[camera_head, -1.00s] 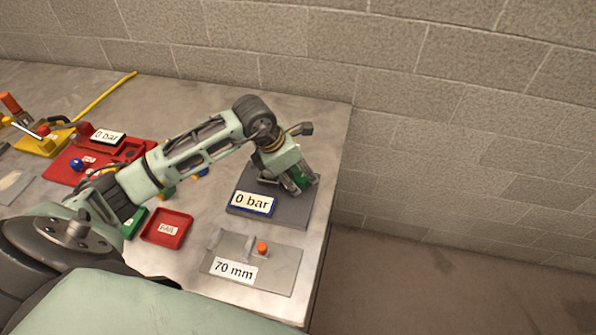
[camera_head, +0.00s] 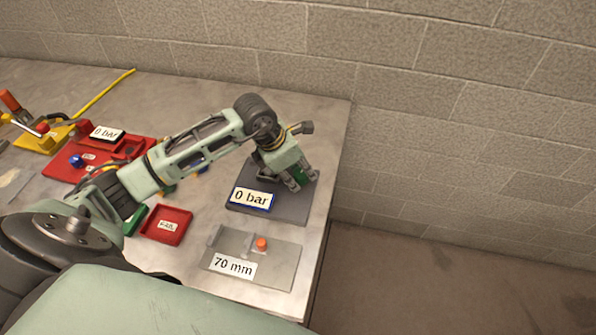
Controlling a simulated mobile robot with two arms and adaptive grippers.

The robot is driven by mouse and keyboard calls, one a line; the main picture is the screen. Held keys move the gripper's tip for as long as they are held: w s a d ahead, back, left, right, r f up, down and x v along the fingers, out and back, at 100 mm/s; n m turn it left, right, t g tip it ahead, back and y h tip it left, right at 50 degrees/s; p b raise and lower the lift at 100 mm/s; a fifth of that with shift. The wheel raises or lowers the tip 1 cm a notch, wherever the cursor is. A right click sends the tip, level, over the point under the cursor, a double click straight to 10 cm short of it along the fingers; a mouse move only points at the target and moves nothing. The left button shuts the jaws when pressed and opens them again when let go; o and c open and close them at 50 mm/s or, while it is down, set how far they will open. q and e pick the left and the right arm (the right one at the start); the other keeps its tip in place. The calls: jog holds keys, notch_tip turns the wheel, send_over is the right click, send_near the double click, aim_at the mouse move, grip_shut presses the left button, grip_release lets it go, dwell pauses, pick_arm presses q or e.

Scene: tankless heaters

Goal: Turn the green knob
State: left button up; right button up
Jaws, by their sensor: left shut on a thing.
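The green knob (camera_head: 297,175) stands on a dark grey plate (camera_head: 290,208) near the right end of the table. A blue-framed display reading "0 bar" (camera_head: 251,199) sits at the plate's front left. My left gripper (camera_head: 300,182) comes down from above and is shut on the green knob, with its fingers on either side. The fingers hide much of the knob. My right gripper is not in view.
A grey plate labelled "70 mm" (camera_head: 280,272) with an orange knob (camera_head: 261,244) lies in front. A red tray (camera_head: 180,234) is to its left. A red fixture (camera_head: 62,168) and a yellow one (camera_head: 36,143) stand farther left. The block wall is behind.

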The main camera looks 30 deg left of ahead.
pick_arm(q)
jog(key=shift+w+a+m+b, duration=0.25)
jog(key=shift+a+m+b, duration=0.05)
jog(key=shift+b, duration=0.3)
jog(key=m+b, duration=0.2)
jog(key=m+g+h+b, duration=0.1)
jog(key=m+b, duration=0.1)
jog(key=b, duration=0.1)
jog(key=m+g+b, duration=0.1)
jog(key=m+b, duration=0.1)
jog(key=b, duration=0.1)
jog(key=shift+w+m+h, duration=0.3)
jog(key=shift+w, duration=0.05)
jog(key=m+g+b, duration=0.1)
jog(key=m+b, duration=0.2)
jog(key=shift+w+r, duration=0.1)
jog(key=shift+r, duration=0.05)
jog(key=shift+d+r+m+g+b, duration=0.15)
jog(key=shift+m+g+b, duration=0.25)
jog(key=shift+m+b, duration=0.3)
jog(key=shift+m, duration=0.3)
jog(key=o, duration=0.9)
jog(key=shift+o, duration=0.3)
jog(key=shift+w, duration=0.1)
